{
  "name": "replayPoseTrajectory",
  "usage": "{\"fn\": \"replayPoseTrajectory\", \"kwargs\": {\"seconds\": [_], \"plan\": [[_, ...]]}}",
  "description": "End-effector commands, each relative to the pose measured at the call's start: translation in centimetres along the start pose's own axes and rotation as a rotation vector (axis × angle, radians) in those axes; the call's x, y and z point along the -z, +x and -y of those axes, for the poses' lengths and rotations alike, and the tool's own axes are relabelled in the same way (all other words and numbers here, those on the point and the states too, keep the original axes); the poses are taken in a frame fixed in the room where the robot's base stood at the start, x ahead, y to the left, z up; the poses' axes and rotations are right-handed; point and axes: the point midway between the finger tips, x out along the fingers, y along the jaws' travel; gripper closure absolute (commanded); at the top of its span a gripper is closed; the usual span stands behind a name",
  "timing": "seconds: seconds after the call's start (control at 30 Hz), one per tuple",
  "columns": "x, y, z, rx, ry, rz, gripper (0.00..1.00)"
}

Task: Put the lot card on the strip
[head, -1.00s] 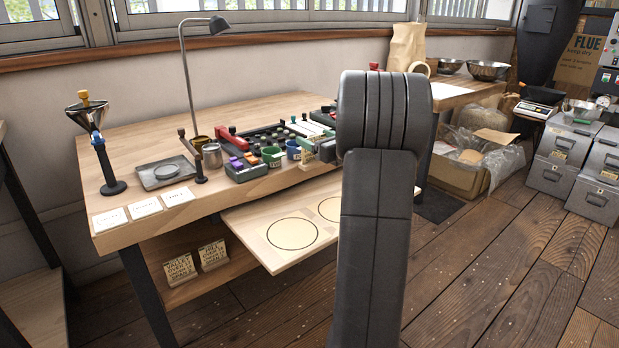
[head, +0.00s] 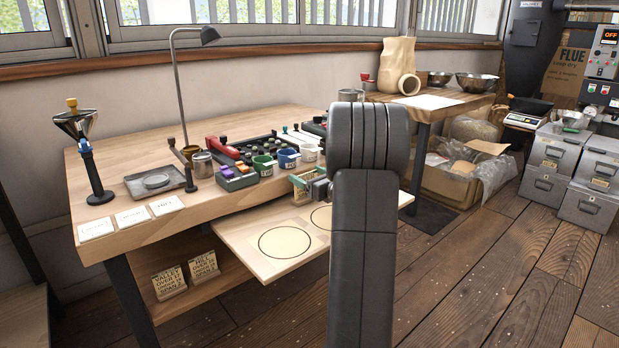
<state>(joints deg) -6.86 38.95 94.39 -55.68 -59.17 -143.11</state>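Two lettered tan cards (head: 168,282) (head: 204,267) lean on the low shelf under the bench; I cannot tell which, if either, is the lot card. Three white labelled cards (head: 95,228) (head: 132,217) (head: 167,204) lie in a row along the bench's front left edge. I cannot make out for sure which surface is the strip. My gripper is mostly hidden behind my dark arm, around a small green-edged wooden piece (head: 304,185) near the bench's front edge. I cannot see its fingertips or whether it holds that piece.
A pull-out board (head: 245,238) with two ringed circles juts out below the bench top (head: 125,165). A lamp, a funnel stand (head: 85,150), a grey tray (head: 152,184) and several small cups crowd the bench. Open wooden floor lies in front; a cardboard box (head: 450,185) stands right.

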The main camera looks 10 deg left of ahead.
Motion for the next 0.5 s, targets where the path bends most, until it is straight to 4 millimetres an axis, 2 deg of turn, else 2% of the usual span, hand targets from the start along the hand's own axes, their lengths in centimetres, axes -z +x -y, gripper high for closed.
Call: {"fn": "replayPoseTrajectory", "kwargs": {"seconds": [0.03,0.1,0.5], "plan": [[0.00,0.00,0.01,0.000,0.000,0.000,0.14],[-0.01,0.00,0.01,0.000,0.000,0.000,0.02],[-0.42,-0.05,0.02,0.000,0.001,0.000,0.02]]}}
